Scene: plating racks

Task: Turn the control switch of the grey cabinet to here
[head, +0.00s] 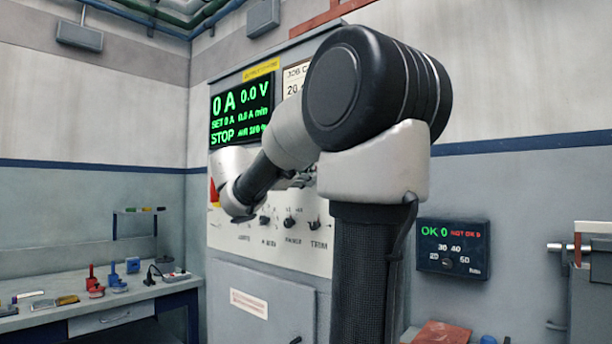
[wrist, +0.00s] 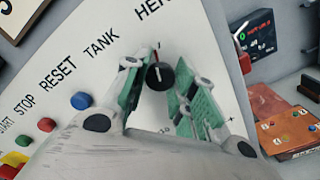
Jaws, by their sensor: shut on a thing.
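The grey cabinet (head: 225,180) stands in the middle of the head view, partly behind my arm. In the wrist view, its pale panel (wrist: 75,75) runs at a slant. A round black control switch (wrist: 158,79) on it sits between the green-padded fingers of my gripper (wrist: 160,74), which is shut on it. A thin red mark shows at the switch's upper edge. A label starting "HE" is above it, cut by the frame edge, next to "TANK". My gripper is mostly hidden by the arm in the head view.
Blue (wrist: 82,100), red (wrist: 46,125) and green buttons line the panel beside the switch. A green-lit display (head: 240,110) reads 0 A, 0.0 V, STOP. More small knobs (head: 290,222) sit lower on the cabinet. A workbench (head: 120,308) is at left; a dark counter box (head: 452,248) hangs at right.

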